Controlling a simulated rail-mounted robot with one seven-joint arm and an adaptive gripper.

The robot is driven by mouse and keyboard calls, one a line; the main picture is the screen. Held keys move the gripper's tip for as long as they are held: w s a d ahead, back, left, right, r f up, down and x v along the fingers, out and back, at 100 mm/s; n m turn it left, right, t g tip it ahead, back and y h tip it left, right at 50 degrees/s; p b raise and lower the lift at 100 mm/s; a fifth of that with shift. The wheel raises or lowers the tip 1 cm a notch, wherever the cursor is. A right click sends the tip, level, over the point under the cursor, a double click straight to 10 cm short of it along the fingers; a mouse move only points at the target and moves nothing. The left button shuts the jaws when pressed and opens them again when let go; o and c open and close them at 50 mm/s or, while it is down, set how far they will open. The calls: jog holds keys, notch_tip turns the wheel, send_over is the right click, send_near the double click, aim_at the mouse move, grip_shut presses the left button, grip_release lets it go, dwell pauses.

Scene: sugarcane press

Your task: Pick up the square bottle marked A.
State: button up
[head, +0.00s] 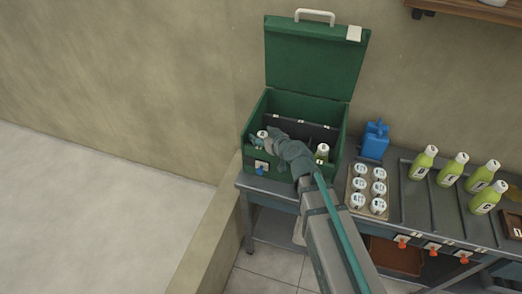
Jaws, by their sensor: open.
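Several bottles of yellow-green juice with white caps and dark label marks stand on the grey table at the right, among them one bottle (423,163) nearest the box. Another bottle (322,153) stands inside the open green box (282,177), at its right. A white-topped item (262,134) shows at the box's left, partly hidden. The letters are too small to read, so I cannot tell which bottle is the square one marked A. My gripper (268,141) is open, at the left part of the box beside the white-topped item. My arm hides part of the box; contact cannot be seen.
The box lid (314,60) stands raised behind. A blue container (375,141) and a tray (352,189) of several white lettered caps stand right of the box. Low rails (416,193) run on the table. A wooden shelf (470,10) hangs above right.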

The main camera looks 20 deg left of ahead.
grip_shut()
